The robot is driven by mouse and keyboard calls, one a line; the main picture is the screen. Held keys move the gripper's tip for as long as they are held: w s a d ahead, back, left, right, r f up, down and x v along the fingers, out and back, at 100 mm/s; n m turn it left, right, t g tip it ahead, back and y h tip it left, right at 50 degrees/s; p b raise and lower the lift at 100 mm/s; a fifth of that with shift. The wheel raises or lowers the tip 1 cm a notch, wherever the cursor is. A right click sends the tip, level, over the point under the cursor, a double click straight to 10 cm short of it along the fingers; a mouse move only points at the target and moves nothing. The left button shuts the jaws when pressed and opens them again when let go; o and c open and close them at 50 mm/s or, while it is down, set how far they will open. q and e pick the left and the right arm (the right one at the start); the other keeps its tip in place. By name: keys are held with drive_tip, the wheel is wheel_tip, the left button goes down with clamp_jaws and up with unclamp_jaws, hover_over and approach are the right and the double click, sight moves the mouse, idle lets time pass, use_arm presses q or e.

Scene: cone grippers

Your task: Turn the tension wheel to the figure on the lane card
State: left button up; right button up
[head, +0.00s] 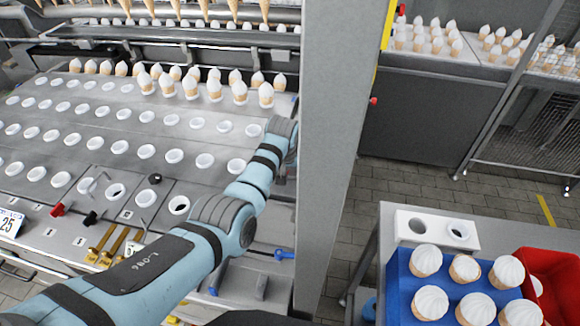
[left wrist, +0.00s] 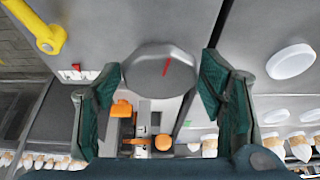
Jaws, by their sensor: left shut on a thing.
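The tension wheel (left wrist: 150,72) is a round grey knob with a red pointer line, seen in the left wrist view. The line tilts a little to the right of upright. My left gripper (left wrist: 160,80) has its green-padded fingers on either side of the wheel and is shut on it. In the head view my left arm reaches to the grey post, and its gripper and the wheel are hidden. A white card reading 25 (head: 9,224) stands at the left edge of the head view. A second card (head: 132,248) is mostly hidden behind my arm. My right gripper is out of view.
A tall grey post (head: 330,150) stands just right of my arm's end. Left of it lies a conveyor plate (head: 90,150) with rows of cups and several cones. A blue crate (head: 398,290) of cones and a red bin (head: 552,262) sit at lower right.

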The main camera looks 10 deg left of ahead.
use_arm(q)
drive_tip(key=shift+a+r+m+h+p, duration=0.15)
drive_tip(key=shift+m+h+p, duration=0.15)
drive_tip(key=shift+m+p, duration=0.3)
drive_tip(key=shift+a+m+h, duration=0.15)
drive_tip(key=shift+m+h, duration=0.15)
drive_tip(key=shift+m, duration=0.6)
drive_tip(key=shift+w+a+f+m+g+h, duration=0.1)
drive_tip(key=shift+f+m+g+h, duration=0.1)
drive_tip(key=shift+m, duration=0.3)
drive_tip(key=shift+w+a+f+m+g+h, duration=0.1)
drive_tip(key=shift+m+h, duration=0.1)
drive_tip(key=shift+m, duration=0.3)
drive_tip(key=shift+m+b, duration=0.4)
drive_tip(key=shift+b, duration=0.15)
drive_tip(key=m+b, duration=0.1)
drive_tip(key=b, duration=0.2)
drive_tip(key=m+h+b, duration=0.1)
drive_tip(key=m+b, duration=0.1)
drive_tip(key=b, duration=0.1)
drive_tip(key=m+g+b, duration=0.1)
drive_tip(key=m+b, duration=0.1)
drive_tip(key=b, duration=0.2)
drive_tip(key=shift+w+a+f+h, duration=0.15)
drive_tip(key=shift+a+h, duration=0.1)
drive_tip(key=shift+h, duration=0.15)
drive_tip(key=shift+r+m+b, duration=0.25)
drive_tip(key=shift+m+b, duration=0.15)
drive_tip(key=o, duration=1.2)
drive_tip(key=shift+c, duration=0.2)
